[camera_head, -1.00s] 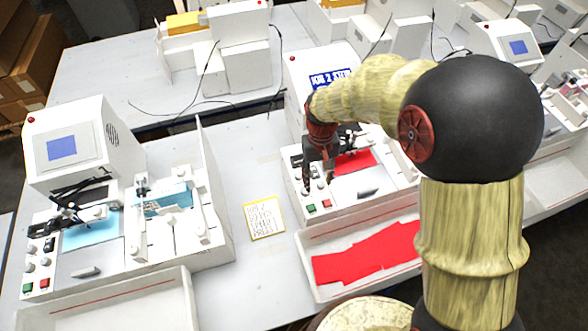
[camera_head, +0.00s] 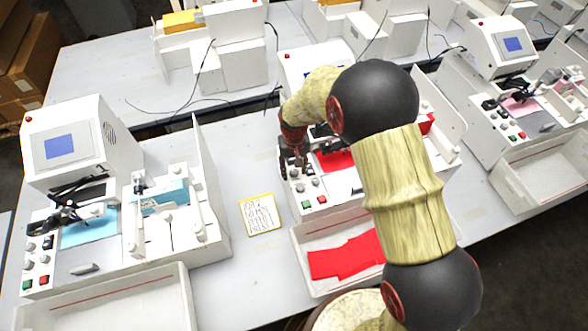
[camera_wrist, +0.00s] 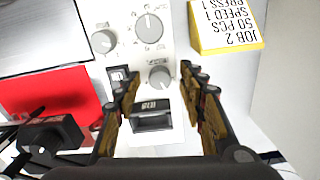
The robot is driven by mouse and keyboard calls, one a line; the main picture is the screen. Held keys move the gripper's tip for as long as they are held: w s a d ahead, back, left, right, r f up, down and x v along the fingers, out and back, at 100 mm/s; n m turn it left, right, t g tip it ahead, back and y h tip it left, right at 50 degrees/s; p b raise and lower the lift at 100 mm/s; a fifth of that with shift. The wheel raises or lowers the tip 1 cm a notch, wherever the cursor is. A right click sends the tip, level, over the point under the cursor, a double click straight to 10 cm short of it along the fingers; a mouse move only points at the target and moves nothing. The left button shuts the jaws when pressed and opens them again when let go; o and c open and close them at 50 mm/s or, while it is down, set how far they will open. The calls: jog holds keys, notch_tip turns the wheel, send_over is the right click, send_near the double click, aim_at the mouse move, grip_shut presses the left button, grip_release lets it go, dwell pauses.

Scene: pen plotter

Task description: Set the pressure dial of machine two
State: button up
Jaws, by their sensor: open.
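Machine two (camera_head: 328,197) is the middle machine, with red sheets on it. In the wrist view its white panel has a grey dial (camera_wrist: 160,79), a larger dial (camera_wrist: 149,27) and a smaller dial (camera_wrist: 103,41); their labels are too small to read, so I cannot tell which is pressure. My gripper (camera_wrist: 160,76) is open and empty, its fingertips on either side of the nearest dial in the picture; contact and height are unclear. It also shows over the panel's left side in the head view (camera_head: 297,162). A job card (camera_wrist: 225,25) reads JOB 2, 50 PCS, SPEED 1, PRESS 1.
A rocker switch (camera_wrist: 151,113) lies between the fingers, and a smaller switch (camera_wrist: 118,75) beside the left one. A black clamp part (camera_wrist: 50,140) is at left. Green (camera_head: 305,201) and red (camera_head: 322,198) buttons sit at the panel front. Another machine (camera_head: 70,150) stands left.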

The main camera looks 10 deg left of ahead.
jog(key=shift+f, duration=0.15)
jog(key=shift+c, duration=0.8)
grip_shut()
